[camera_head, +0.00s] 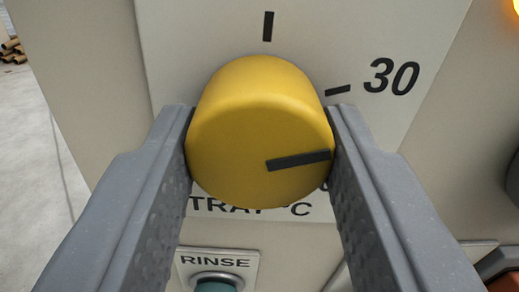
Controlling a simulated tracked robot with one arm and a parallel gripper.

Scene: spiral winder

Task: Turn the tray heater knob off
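The yellow tray heater knob (250,125) fills the middle of the view, on a pale dial plate (200,40). Its dark pointer line points to the right, tilted slightly upward, below the tick beside the "30". My gripper (261,120) has one grey finger on each side of the knob, and both appear to touch it. Another tick stands above the knob. The label "TRAY °C" under the knob is partly hidden by the knob and fingers. A marking at the lower right is mostly covered.
A "RINSE" label with a teal button (215,284) is below the knob. An orange-red control (504,282) is at the lower right edge, and an orange light (515,6) at the upper right. Grey floor and brown rolls (12,47) show at the left.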

